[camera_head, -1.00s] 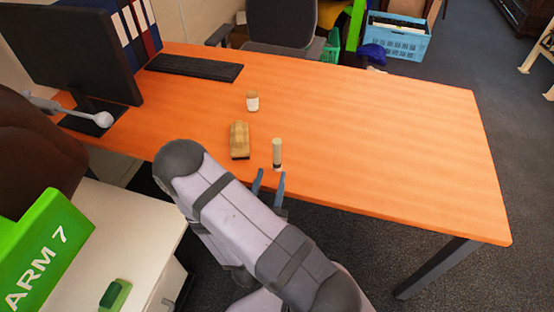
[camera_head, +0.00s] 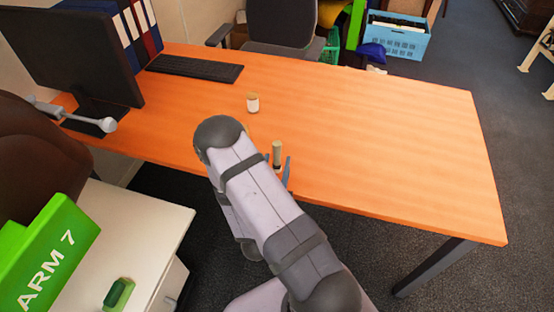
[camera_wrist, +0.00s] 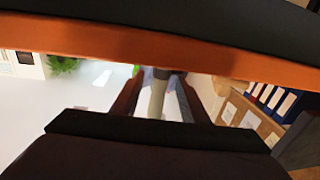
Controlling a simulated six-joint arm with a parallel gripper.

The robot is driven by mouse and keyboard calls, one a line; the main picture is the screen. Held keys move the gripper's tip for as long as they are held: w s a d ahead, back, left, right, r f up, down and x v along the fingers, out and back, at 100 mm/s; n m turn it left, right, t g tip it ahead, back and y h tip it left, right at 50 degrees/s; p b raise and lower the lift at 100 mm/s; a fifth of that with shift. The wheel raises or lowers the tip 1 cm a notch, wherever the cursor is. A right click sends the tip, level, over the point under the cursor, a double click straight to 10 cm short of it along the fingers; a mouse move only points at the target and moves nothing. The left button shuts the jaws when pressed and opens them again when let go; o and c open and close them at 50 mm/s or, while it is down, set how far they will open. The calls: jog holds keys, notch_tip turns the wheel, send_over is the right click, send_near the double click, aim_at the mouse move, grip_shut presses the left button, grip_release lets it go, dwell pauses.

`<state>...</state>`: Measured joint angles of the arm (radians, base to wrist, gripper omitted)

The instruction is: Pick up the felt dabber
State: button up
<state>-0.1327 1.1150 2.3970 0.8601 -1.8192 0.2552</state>
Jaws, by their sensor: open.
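The felt dabber (camera_head: 277,148), as I take it, is a slim pale upright cylinder with a darker lower end, standing near the desk's front edge. My gripper (camera_head: 278,162) is open, with one blue finger on each side of the dabber's lower part. In the wrist view, which is upside down, the pale dabber (camera_wrist: 157,98) stands between the two fingers of my gripper (camera_wrist: 158,84). I cannot tell whether either finger touches it.
A small white jar with a tan lid (camera_head: 253,103) stands behind the dabber on the orange desk (camera_head: 400,140). My arm covers the area left of the dabber. A keyboard (camera_head: 194,67) and monitor (camera_head: 75,50) are at the left. The desk's right side is clear.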

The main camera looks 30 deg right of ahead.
aim_at(277, 143)
jog(key=shift+w+d, duration=0.45)
jog(key=shift+w, duration=0.1)
grip_shut()
jog(key=shift+r, duration=0.2)
jog(key=shift+r+p, duration=0.4)
jog(key=shift+r, duration=4.4)
